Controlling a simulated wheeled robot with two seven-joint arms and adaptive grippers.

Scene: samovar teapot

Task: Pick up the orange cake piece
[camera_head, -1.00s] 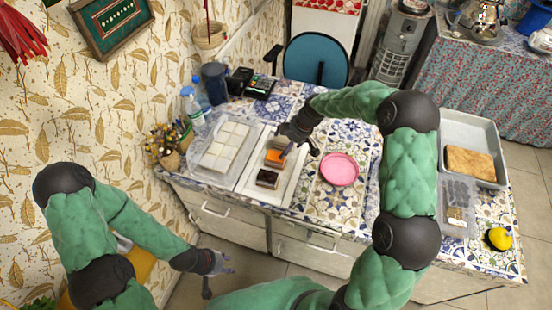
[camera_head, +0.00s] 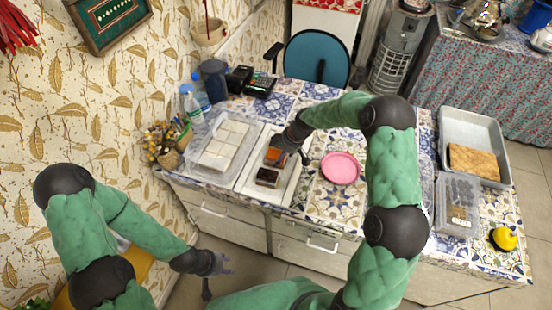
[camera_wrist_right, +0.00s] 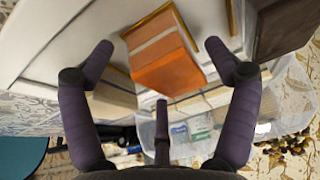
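The orange cake piece (camera_head: 272,157) lies on a white tray (camera_head: 291,188) on the tiled counter. In the right wrist view the orange cake piece (camera_wrist_right: 165,62) shows an orange end face and lies between the spread fingers. My right gripper (camera_head: 285,152) is open, low over the tray at this piece, and partly hides it in the head view. In the wrist view its fingers (camera_wrist_right: 160,50) stand on either side with a gap to the cake. My left gripper (camera_head: 220,272) is open and empty, away from the counter at the lower left.
A dark cake piece (camera_head: 268,178) lies close in front of the orange one. A pink plate (camera_head: 340,168) is to the right. A clear container with white blocks (camera_head: 226,143) stands left of the tray. A metal pan (camera_head: 448,128) and a yellow object (camera_head: 503,239) are further right.

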